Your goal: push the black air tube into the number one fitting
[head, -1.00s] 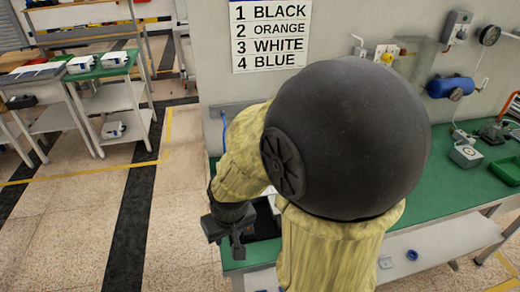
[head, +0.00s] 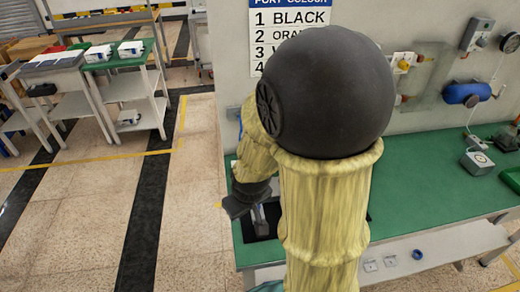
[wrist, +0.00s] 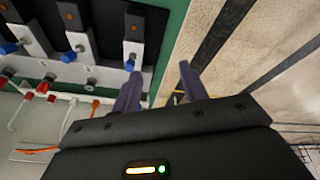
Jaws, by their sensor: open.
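In the wrist view my gripper (wrist: 159,84) is open, with nothing visible between its two fingers. The left finger is near a blue-collared fitting (wrist: 130,62) at the right end of a row. More blue fittings stick out of white-and-black blocks to the left, one at the middle (wrist: 68,57) and one at the left edge. I cannot read any numbers on them. An orange tube (wrist: 38,150) and a pale tube show at lower left. I cannot make out the black air tube. In the head view my arm hides most of the fitting area.
A port colour chart (head: 290,18) on the wall pairs 1 with black; its lower lines are partly covered. A blue tank (head: 467,93) is on the wall. Open floor lies left of the bench.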

